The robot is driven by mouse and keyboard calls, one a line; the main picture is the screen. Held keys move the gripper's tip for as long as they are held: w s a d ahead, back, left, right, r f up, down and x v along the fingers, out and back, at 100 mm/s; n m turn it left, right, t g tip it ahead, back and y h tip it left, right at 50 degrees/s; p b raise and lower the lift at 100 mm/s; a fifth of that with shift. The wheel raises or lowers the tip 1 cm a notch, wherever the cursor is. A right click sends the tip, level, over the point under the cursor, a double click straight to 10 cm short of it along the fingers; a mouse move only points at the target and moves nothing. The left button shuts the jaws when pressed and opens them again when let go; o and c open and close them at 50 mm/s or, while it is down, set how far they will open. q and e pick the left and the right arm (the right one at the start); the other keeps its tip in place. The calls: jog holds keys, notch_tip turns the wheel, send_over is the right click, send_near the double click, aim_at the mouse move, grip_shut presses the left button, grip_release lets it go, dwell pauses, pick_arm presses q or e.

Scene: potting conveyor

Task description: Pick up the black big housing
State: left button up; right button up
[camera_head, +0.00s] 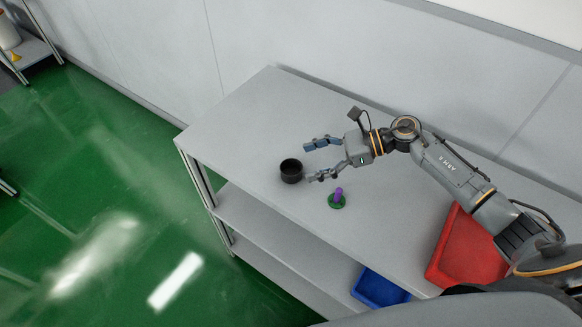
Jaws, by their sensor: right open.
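The black big housing (291,172) is a short, round, open-topped cup. It stands upright on the grey table (240,130), toward its left end. My right gripper (306,163) comes in from the right and is open and empty. Its two fingers point left toward the housing. The lower fingertip is close to the housing's right side; I cannot tell whether it touches. My left gripper is not in view.
A red bin (463,250) is on the right part of the table. A blue bin (380,289) sits lower, at the front. A wall runs behind the table. The table's left end is clear.

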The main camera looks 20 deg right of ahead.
aim_at(293, 169)
jog(key=p+x, duration=0.1)
jog(key=x, duration=0.1)
jog(key=p+x, duration=0.2)
jog(key=shift+a+f, duration=0.2)
jog(key=shift+f, duration=0.1)
jog(key=shift+w+a+f, duration=0.1)
jog(key=shift+a+f, duration=0.2)
jog(key=shift+a, duration=0.15)
jog(key=c, duration=1.1)
